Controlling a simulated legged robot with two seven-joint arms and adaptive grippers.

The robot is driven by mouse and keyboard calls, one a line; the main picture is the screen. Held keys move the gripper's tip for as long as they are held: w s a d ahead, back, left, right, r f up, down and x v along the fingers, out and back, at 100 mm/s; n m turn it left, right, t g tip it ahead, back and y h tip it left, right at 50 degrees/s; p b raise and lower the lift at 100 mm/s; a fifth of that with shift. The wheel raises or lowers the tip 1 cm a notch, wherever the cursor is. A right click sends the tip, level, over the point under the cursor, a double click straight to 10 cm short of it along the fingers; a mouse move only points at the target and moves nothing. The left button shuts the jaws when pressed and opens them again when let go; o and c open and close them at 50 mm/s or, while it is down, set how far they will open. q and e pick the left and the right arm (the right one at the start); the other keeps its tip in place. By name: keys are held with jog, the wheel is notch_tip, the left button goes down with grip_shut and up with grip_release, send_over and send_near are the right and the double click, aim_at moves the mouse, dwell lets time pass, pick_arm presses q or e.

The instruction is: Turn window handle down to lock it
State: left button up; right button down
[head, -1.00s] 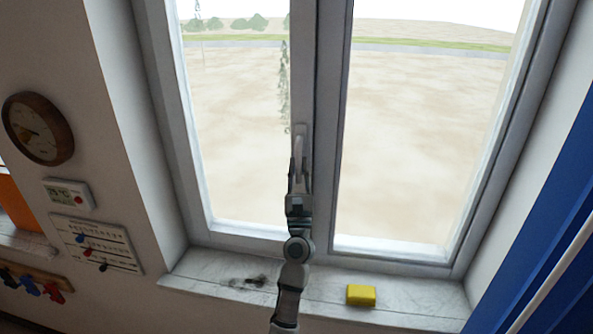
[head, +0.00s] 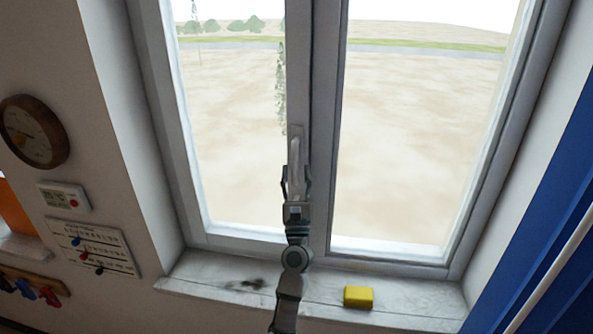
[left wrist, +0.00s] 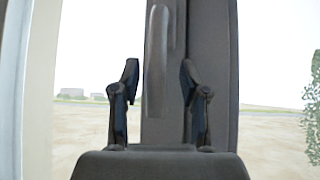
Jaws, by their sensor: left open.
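The window handle (head: 295,155) is a pale grey lever on the middle frame post of the window (head: 315,120). It hangs downward from its mount. My left gripper (head: 296,182) is open just below and in front of the handle, with a finger on each side of its lower part. In the left wrist view the handle (left wrist: 157,65) hangs between the open fingers of the gripper (left wrist: 158,85), with gaps on both sides. I cannot tell how far the handle is from the fingers in depth. My right gripper is out of view.
A yellow block (head: 358,297) sits on the marble sill (head: 410,298), near a dark stain (head: 247,284). A blue curtain (head: 555,240) hangs at the right. A clock (head: 34,132), a thermostat (head: 64,197) and a chart (head: 93,249) are on the left wall.

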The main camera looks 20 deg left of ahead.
pick_arm(q)
jog(key=v, duration=1)
jog(key=shift+f, duration=0.3)
jog(key=shift+s+d, duration=0.1)
jog(key=shift+d, duration=0.05)
